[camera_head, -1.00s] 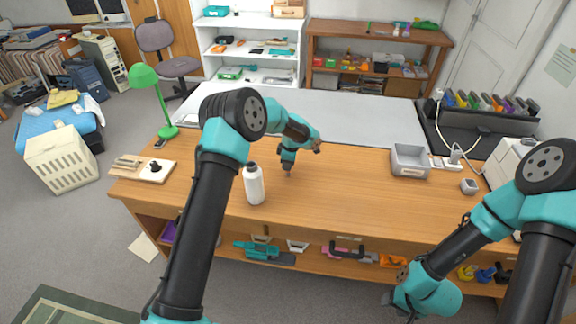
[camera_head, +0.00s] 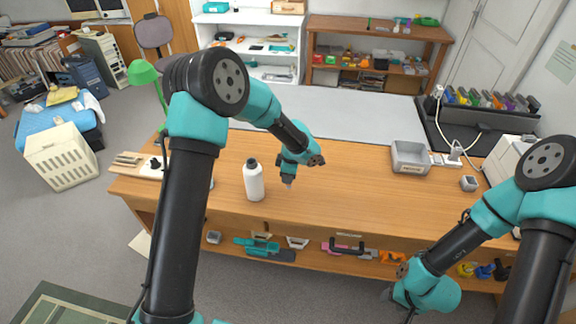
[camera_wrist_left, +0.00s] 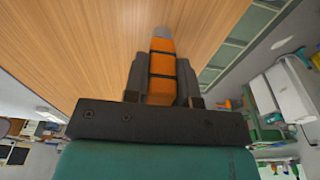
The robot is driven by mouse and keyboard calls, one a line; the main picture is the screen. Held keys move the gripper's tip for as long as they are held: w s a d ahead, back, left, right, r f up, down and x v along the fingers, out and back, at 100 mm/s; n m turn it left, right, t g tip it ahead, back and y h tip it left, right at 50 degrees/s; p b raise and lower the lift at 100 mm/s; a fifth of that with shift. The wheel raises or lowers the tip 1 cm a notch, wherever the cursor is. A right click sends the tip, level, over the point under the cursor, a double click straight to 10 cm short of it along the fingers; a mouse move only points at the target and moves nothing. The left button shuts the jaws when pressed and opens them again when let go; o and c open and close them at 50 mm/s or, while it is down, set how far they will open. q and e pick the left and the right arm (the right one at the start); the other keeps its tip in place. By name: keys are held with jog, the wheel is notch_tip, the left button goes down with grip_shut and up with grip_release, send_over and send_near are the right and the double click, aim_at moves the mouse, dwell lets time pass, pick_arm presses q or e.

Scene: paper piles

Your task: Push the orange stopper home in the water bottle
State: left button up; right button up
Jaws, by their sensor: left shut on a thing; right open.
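The white water bottle (camera_head: 254,183) stands upright on the wooden desk in the head view, with a dark top. My left gripper (camera_head: 288,184) is just to the right of the bottle, apart from it and pointing down. In the left wrist view my left gripper (camera_wrist_left: 161,82) is shut on the orange stopper (camera_wrist_left: 161,64), which shows between the fingers with a grey end. The stopper is too small to make out in the head view. My right gripper (camera_head: 388,295) is low in front of the desk, mostly hidden behind its wrist, and empty as far as I see.
A grey bin (camera_head: 410,157) stands at the right of the desk (camera_head: 340,195), near a power strip and a small grey box (camera_head: 468,183). A green lamp (camera_head: 143,74) and a wooden board (camera_head: 140,165) are at the left. The desk's middle is clear.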

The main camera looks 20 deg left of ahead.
pick_arm(q)
jog(key=shift+s+d+r, duration=0.1)
jog(key=shift+s+d, duration=0.2)
jog(key=shift+s, duration=0.65)
jog(key=shift+s+d+r, duration=0.1)
jog(key=shift+s+d, duration=0.15)
jog(key=shift+s, duration=0.7)
